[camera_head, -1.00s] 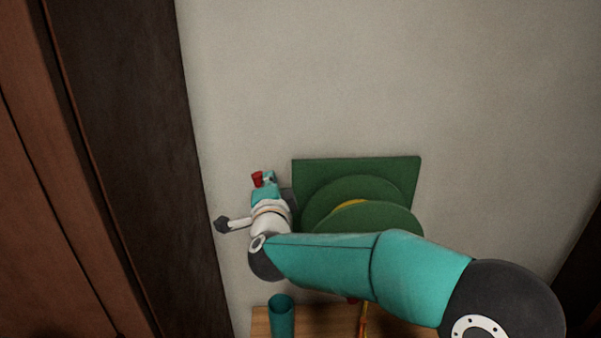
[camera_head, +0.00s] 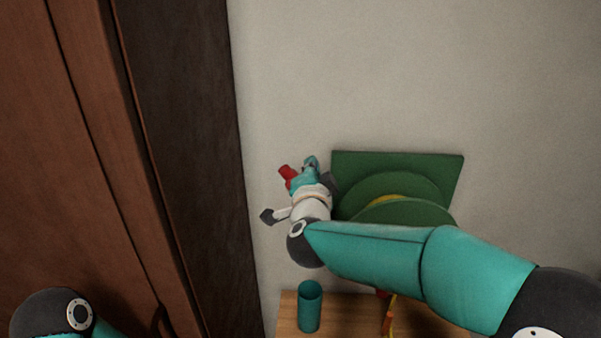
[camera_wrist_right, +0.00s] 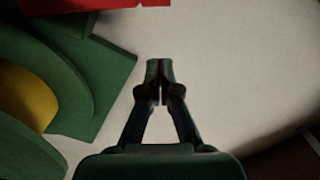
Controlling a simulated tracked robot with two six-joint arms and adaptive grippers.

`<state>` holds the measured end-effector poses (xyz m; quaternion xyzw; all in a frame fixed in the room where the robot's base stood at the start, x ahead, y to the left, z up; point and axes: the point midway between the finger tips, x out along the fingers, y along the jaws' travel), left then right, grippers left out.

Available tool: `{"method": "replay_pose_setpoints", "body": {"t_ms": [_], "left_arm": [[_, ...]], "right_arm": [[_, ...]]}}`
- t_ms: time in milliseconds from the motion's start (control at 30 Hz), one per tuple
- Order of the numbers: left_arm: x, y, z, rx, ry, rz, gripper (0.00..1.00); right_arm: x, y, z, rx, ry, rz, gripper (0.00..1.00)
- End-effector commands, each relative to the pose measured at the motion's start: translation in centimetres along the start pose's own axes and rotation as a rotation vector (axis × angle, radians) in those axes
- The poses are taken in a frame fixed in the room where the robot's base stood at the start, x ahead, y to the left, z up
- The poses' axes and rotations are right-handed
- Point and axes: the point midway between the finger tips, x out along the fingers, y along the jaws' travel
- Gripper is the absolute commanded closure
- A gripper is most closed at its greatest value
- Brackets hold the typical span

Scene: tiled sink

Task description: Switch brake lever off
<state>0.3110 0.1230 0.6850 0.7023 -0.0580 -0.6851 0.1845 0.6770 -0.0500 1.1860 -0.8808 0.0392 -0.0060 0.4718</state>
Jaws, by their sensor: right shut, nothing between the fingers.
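The green drum device (camera_head: 395,165) is on the pale wall, with yellow (camera_head: 388,198) showing between its round discs. A red part (camera_head: 287,174), which looks like the brake lever's end, shows left of it, tilted. In the right wrist view, red (camera_wrist_right: 95,4) crosses the top left edge, beyond the fingertips. My right gripper (camera_head: 311,163) is shut and empty, just right of the red part in the head view; I cannot tell whether they touch. The wrist view shows its closed tips (camera_wrist_right: 160,72) against bare wall. My right arm hides the device's lower part. My left gripper is out of view.
A wooden surface (camera_head: 345,322) below carries a teal cup (camera_head: 309,308). An orange-yellow cord (camera_head: 389,318) hangs near it. A dark wooden post (camera_head: 180,130) and brown door panels stand left. The wall above is clear. Part of my left arm shows bottom left.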

Motion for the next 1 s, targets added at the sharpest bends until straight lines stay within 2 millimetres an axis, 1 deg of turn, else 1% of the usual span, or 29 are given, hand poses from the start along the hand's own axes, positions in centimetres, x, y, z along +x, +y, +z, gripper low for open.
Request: {"method": "replay_pose_setpoints", "body": {"t_ms": [33, 200, 300, 400, 500, 600, 900, 1000], "left_arm": [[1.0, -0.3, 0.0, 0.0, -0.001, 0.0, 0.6], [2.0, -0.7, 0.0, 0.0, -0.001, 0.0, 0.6], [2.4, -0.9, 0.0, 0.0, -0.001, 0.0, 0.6], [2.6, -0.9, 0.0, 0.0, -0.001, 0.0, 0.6], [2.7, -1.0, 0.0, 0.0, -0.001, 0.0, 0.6], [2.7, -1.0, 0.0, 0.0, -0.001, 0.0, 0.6], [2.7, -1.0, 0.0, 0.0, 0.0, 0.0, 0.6], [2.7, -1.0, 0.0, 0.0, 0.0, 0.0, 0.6]], "right_arm": [[-1.5, 0.2, 0.7, -0.001, -0.008, -0.005, 1.0], [-5.2, 0.2, 0.6, -0.001, -0.009, -0.006, 1.0], [-6.9, 0.2, 0.6, -0.001, -0.009, -0.005, 1.0], [-8.2, 0.1, 0.6, -0.001, -0.008, -0.003, 1.0], [-8.9, 0.0, 0.5, -0.001, -0.008, -0.004, 1.0], [-9.2, 0.1, 0.5, -0.001, -0.008, -0.002, 1.0], [-9.2, 0.0, 0.6, -0.002, -0.009, -0.002, 1.0], [-8.9, 0.8, 1.0, -0.019, -0.019, 0.005, 1.0]]}}
